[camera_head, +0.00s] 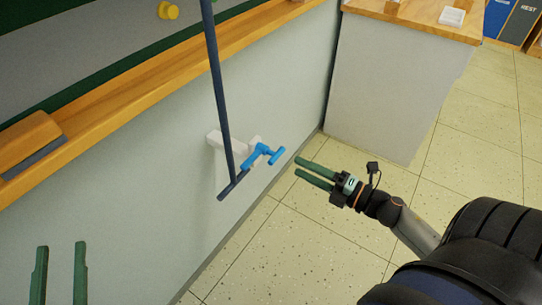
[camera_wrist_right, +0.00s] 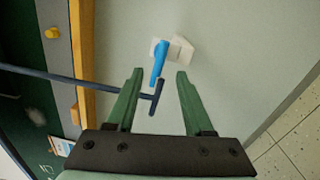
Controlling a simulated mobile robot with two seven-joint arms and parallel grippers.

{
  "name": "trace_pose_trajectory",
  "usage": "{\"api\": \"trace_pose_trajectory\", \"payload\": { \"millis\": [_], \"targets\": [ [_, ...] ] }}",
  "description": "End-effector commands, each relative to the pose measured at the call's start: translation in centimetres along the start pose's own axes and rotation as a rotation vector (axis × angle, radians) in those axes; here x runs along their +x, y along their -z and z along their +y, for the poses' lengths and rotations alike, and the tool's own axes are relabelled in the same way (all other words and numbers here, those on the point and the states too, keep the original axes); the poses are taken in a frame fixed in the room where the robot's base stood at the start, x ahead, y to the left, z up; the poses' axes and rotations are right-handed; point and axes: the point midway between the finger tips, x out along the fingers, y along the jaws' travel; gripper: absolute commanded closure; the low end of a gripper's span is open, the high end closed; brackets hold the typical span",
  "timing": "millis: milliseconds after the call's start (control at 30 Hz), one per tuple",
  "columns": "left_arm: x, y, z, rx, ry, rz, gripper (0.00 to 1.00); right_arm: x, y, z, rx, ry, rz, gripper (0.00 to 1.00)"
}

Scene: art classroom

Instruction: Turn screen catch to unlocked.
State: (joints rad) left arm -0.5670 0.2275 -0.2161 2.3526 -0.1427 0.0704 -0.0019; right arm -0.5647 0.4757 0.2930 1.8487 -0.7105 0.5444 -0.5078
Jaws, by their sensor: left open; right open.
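The bright blue catch (camera_head: 262,154) is a bent lever with a crossbar end, standing out from a white mount (camera_head: 216,140) on the grey wall. It also shows in the right wrist view (camera_wrist_right: 159,60), ahead of the fingers. In the right wrist view the rod's crossbar (camera_wrist_right: 155,98) appears between my fingers. My right gripper (camera_head: 297,167) is open and empty, right of the catch and apart from it. My left gripper (camera_head: 61,246) is open and empty at the lower left.
A wooden ledge (camera_head: 140,95) with a wooden block (camera_head: 28,138) runs along the board above the wall. A grey cabinet with a wooden top (camera_head: 430,22) stands at the back right. The tiled floor (camera_head: 440,165) around my right arm is clear.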

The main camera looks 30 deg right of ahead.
Motion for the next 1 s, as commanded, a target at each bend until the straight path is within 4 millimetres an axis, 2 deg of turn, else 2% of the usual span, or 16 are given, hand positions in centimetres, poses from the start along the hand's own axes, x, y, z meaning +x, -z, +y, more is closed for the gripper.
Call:
{"api": "trace_pose_trajectory", "payload": {
  "millis": [200, 500, 700, 967, 1000],
  "targets": [
    [0.1, 2.6, -0.2, 0.032, -0.002, 0.108, 0.50, 4.6, 0.0, 0.0, 0.000, -0.004, 0.001, 0.48],
    [-0.1, 4.9, -0.2, 0.059, -0.005, 0.202, 0.50, 8.9, 0.0, 0.0, 0.005, -0.001, -0.001, 0.48],
    [-0.2, 5.5, -0.2, 0.065, -0.006, 0.224, 0.50, 9.9, 0.0, 0.0, 0.004, 0.000, -0.002, 0.48],
    [-0.2, 5.5, -0.2, 0.065, -0.005, 0.225, 0.50, 10.0, 0.0, -0.1, 0.005, 0.001, -0.002, 0.48],
    [-0.2, 5.5, -0.2, 0.065, -0.005, 0.225, 0.50, 10.0, 0.0, -0.1, 0.005, 0.001, -0.002, 0.50]
  ]
}}
